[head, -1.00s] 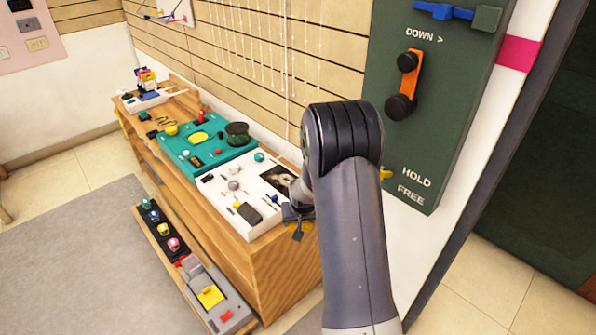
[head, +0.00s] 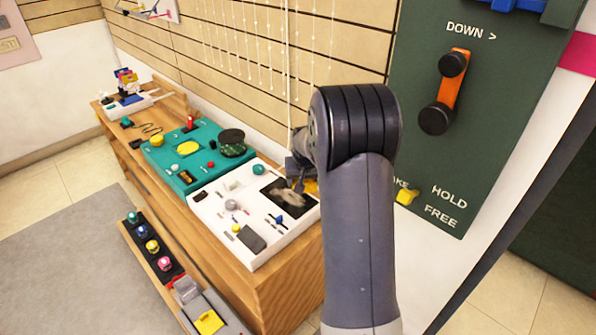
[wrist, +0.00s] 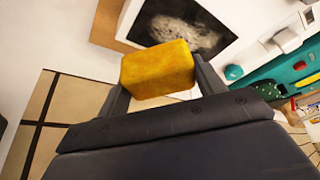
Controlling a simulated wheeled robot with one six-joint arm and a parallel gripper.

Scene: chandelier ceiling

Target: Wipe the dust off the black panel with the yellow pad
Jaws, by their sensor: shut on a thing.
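The black panel (head: 279,193) is set in the right part of the white board on the wooden bench. A pale grey patch of dust lies on it; it also shows in the wrist view (wrist: 222,22). My gripper (wrist: 157,75) is shut on the yellow pad (wrist: 158,70), a block with a mottled face. In the wrist view the pad overlaps the panel's near edge, and I cannot tell whether it touches. In the head view my gripper (head: 303,184) is at the panel's right side, partly hidden by my arm, with a bit of yellow showing.
The white board (head: 215,222) carries several knobs and small parts. A teal board (head: 165,165) with a dark round pot (head: 232,140) stands beside it. A green wall panel (head: 470,130) with an orange lever (head: 452,80) is at the right. Grey floor is clear at the left.

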